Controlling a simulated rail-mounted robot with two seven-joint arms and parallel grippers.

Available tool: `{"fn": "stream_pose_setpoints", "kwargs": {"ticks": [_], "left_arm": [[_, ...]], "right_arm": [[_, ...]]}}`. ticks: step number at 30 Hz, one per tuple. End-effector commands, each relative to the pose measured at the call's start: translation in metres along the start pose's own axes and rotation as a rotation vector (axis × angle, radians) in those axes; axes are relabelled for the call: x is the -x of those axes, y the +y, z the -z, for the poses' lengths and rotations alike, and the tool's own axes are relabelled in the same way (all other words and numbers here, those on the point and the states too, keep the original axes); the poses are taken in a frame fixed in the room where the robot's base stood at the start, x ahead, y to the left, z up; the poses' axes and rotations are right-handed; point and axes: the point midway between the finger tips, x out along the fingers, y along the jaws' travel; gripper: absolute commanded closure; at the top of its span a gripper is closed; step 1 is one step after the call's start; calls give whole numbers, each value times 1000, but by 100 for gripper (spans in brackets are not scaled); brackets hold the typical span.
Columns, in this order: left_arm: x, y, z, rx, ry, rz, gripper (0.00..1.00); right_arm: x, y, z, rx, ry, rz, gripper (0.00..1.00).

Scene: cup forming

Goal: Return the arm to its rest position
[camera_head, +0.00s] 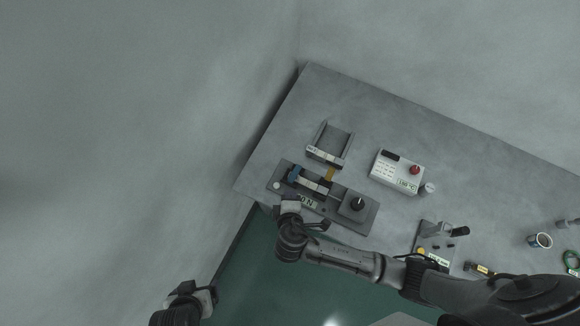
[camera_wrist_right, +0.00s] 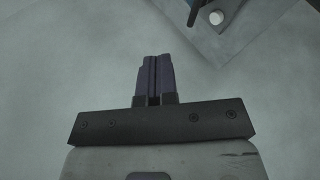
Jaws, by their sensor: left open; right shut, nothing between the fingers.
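My right arm reaches in from the right in the head view, its gripper (camera_head: 289,206) at the front edge of a grey fixture plate (camera_head: 325,210) with a label reading partly "0 N". In the right wrist view the two dark fingers (camera_wrist_right: 154,76) are together with nothing between them, against a plain grey background. My left gripper (camera_head: 205,296) is low at the left in the head view, off the table over the floor. It is open and holds nothing that I can see. The right gripper partly covers the label.
The table (camera_head: 480,165) also carries a grey tray (camera_head: 333,143), a white control box (camera_head: 398,171) with a red knob, a small lever device (camera_head: 437,236) and a mug (camera_head: 541,240). Grey walls stand at left and back. The table's far surface is clear.

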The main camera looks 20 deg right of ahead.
Motion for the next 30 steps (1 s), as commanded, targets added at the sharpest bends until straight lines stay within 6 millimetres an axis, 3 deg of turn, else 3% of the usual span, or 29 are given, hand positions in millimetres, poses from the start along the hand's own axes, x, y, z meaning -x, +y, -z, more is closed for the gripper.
{"fn": "stream_pose_setpoints", "kwargs": {"ticks": [23,28,30], "left_arm": [[0,0,0,0,1,0,16],[0,2,0,5,2,-4,16],[0,2,0,6,2,-4,16]], "right_arm": [[3,0,-1,-20,-4,1,100],[11,-12,-1,-124,-21,126,100],[18,-5,1,-207,-13,200,100]]}}
